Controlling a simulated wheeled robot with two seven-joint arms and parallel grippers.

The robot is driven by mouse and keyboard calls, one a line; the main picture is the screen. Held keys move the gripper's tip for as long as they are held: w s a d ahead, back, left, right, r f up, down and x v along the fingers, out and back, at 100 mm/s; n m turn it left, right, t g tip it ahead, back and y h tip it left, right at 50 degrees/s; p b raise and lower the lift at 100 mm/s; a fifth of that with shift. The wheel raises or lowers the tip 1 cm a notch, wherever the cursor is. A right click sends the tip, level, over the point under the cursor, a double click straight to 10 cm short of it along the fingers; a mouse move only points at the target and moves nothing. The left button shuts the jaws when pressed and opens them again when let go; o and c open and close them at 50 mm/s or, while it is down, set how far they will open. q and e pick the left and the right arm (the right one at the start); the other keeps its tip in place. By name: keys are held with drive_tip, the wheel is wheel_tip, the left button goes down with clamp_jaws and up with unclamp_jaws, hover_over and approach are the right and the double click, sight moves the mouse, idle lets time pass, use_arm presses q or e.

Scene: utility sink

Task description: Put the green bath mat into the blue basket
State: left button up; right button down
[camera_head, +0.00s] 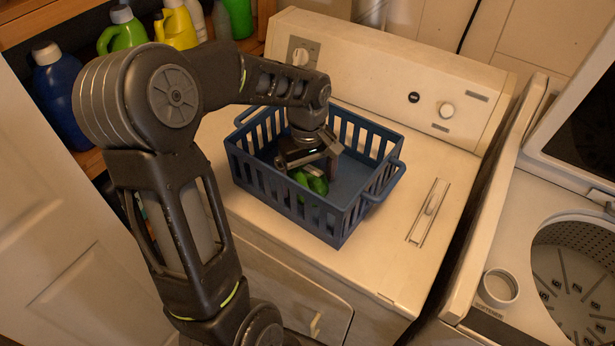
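The blue basket (372,186) stands upright on top of the white machine, with slatted sides and an open top. The green bath mat (313,182) is a small bunched green shape inside the basket, low down near its front left side. The slats and my gripper partly hide it. My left gripper (312,168) reaches down into the basket from above, directly over the green mat and touching or very close to it. Its fingertips are partly hidden, so I cannot tell if it grips the mat. My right gripper is not in view.
The white machine top (420,262) is clear to the right of the basket. A control panel (405,85) rises behind it. An open top-loading washer (575,270) stands at the right. Several bottles (125,30) sit on a wooden shelf at the upper left.

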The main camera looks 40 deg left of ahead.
sight(308, 176)
use_arm(q)
drive_tip(key=shift+r, duration=0.1)
drive_tip(key=shift+r, duration=0.15)
wheel_tip(308, 176, up, 12)
drive_tip(key=shift+b, duration=0.35)
idle(1.0)
